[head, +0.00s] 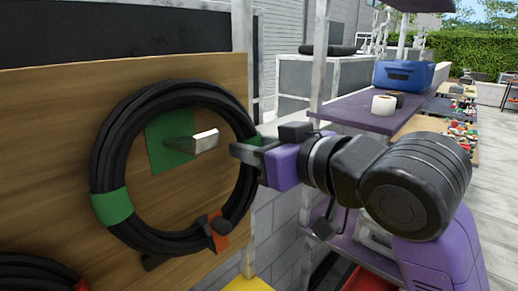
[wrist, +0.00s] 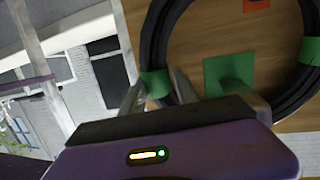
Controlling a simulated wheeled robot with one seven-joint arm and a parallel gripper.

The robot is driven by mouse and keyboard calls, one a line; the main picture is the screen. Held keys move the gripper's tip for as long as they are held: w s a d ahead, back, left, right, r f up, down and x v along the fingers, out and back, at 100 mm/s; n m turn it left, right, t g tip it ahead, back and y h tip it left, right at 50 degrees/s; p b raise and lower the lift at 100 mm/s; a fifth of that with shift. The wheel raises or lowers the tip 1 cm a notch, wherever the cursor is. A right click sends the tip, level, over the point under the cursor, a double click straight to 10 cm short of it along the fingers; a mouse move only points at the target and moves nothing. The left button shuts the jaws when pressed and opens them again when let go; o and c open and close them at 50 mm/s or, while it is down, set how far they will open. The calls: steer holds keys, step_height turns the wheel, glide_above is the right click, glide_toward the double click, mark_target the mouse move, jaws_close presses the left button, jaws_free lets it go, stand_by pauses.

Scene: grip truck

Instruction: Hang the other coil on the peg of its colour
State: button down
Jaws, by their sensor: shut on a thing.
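A black coil (head: 104,150) with green bands stands upright in front of the wooden board, roughly parallel to it. My gripper (head: 250,150) is shut on its right side at a green band, which shows between the fingers in the wrist view (wrist: 155,83). A peg with a pale tip (head: 205,140) juts from a green patch (head: 165,150) and shows inside the ring's opening. The coil's top is well above the peg, not touching it. I cannot tell how far the peg passes through the ring.
Another black coil (head: 35,265) shows partly at the lower left of the board (head: 60,120). A red patch (wrist: 255,5) is on the board in the wrist view. A purple shelf (head: 350,112) with a tape roll (head: 384,104) and blue crate (head: 402,75) stands right, behind my arm.

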mark_target(248, 166)
steer(key=shift+w+a+f+b, duration=0.1)
steer(key=shift+a+f+b, duration=0.15)
steer(key=shift+f, duration=0.25)
steer(key=shift+w+a+f+b, duration=0.1)
steer(key=shift+a+f+b, duration=0.15)
steer(key=shift+f, duration=0.25)
steer(key=shift+w+f+b, duration=0.15)
steer(key=shift+f+b, duration=0.35)
steer(key=shift+f, duration=0.4)
steer(key=shift+a+f, duration=0.1)
